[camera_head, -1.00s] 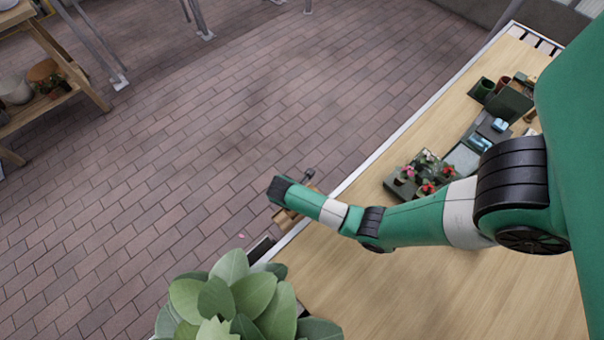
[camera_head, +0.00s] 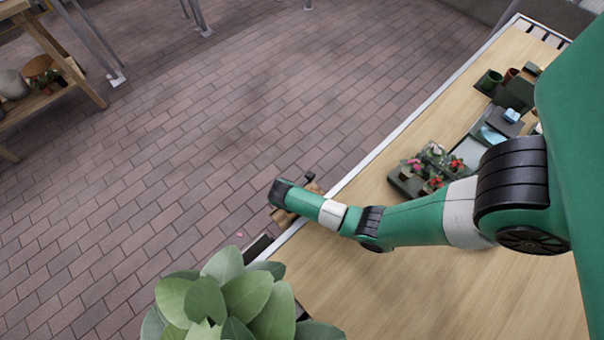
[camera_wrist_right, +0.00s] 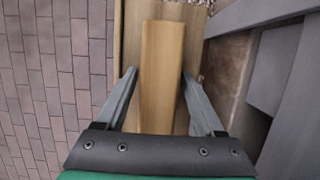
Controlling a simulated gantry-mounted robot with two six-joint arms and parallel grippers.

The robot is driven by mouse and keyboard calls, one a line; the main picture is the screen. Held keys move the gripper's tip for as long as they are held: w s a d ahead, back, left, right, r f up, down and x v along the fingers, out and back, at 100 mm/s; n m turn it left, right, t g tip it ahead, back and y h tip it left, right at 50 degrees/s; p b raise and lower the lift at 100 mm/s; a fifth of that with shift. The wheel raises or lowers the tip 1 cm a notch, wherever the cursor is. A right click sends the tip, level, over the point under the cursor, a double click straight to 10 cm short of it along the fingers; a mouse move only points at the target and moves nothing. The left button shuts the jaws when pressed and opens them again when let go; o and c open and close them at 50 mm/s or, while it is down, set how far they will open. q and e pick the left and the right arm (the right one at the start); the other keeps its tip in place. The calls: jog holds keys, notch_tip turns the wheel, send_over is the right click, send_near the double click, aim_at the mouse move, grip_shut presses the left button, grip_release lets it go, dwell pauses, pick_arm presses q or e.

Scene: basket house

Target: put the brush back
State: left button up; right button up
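In the right wrist view, a long light-wood piece (camera_wrist_right: 163,70) lies between the two grey fingers of my right gripper (camera_wrist_right: 158,72). It may be the brush's handle or back; no bristles show. The fingers are spread along its two sides, the right one very close, the left one with a small gap. In the head view my right arm reaches left past the table's edge. Its gripper is mostly hidden behind the wrist, with brown wooden parts (camera_head: 283,216) showing beside it. My left gripper is not in view.
A leafy plant (camera_head: 225,300) stands near the front. A wooden shelf (camera_head: 60,45) is far left; brick floor is open between.

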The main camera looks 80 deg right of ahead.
jog(key=shift+o, duration=0.5)
jog(key=shift+r, duration=0.1)
jog(key=shift+r+p, duration=0.3)
jog(key=p+v, duration=0.5)
jog(key=v, duration=0.6)
jog(key=shift+w+a+r, duration=0.2)
jog(key=shift+r, duration=0.1)
